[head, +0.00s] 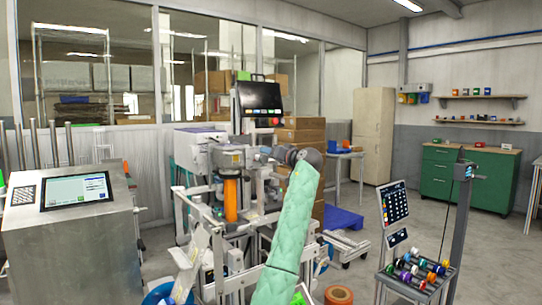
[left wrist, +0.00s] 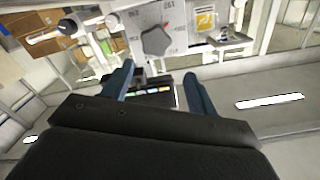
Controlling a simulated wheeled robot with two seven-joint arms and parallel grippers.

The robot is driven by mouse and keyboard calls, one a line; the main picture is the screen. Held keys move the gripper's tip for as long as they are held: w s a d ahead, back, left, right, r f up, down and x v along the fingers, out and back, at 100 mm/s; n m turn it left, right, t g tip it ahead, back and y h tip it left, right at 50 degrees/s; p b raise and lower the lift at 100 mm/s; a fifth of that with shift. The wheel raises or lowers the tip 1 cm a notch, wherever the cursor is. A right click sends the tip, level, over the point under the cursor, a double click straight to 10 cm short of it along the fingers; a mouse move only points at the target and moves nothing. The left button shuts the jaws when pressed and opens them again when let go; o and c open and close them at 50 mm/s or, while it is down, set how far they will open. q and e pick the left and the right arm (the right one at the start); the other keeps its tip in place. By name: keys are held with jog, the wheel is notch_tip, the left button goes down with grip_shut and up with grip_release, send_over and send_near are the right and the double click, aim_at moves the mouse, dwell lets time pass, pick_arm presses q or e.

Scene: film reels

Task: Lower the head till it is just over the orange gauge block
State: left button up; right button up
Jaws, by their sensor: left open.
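An orange upright block (head: 230,199), which looks like the gauge block, stands in the middle of the machine in the head view. The machine's grey head (head: 226,157) is above it; I cannot tell the gap between them. My arm in a green sleeve reaches up to the machine's right side, and its gripper (head: 266,153) is small and hard to make out there. In the left wrist view my left gripper (left wrist: 157,71) is open, with its blue fingers apart. A grey star-shaped knob (left wrist: 156,41) on a marked plate is beyond the fingertips, apart from them. My right gripper is not in view.
A dark monitor (head: 258,97) stands above the machine. A steel console (head: 75,240) is at the left. A stand with coloured reels (head: 418,271) is at the lower right. Cartons (head: 304,130) are stacked behind. Open floor lies at the right.

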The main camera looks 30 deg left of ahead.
aim_at(265, 160)
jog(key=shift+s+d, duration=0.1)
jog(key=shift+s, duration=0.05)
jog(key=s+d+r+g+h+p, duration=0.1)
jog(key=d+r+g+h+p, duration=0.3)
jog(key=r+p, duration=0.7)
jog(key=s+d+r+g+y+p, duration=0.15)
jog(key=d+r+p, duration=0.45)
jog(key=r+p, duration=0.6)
pick_arm(q)
jog(key=a+f+m, duration=0.1)
jog(key=m, duration=0.8)
jog(key=w+a+m+p, duration=0.1)
jog(key=a+m, duration=0.1)
jog(key=m, duration=0.7)
jog(key=w+a+f+m, duration=0.1)
jog(key=m, duration=0.8)
jog(key=shift+a+f+p, duration=0.3)
jog(key=shift+p, duration=0.05)
jog(key=shift+w+a+f, duration=0.1)
jog(key=shift+w+a, duration=0.1)
jog(key=shift+a, duration=0.3)
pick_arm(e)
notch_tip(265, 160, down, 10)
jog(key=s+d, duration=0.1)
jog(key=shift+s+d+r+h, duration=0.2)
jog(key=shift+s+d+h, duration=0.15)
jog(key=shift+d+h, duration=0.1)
pick_arm(q)
jog(key=shift+c, duration=0.2)
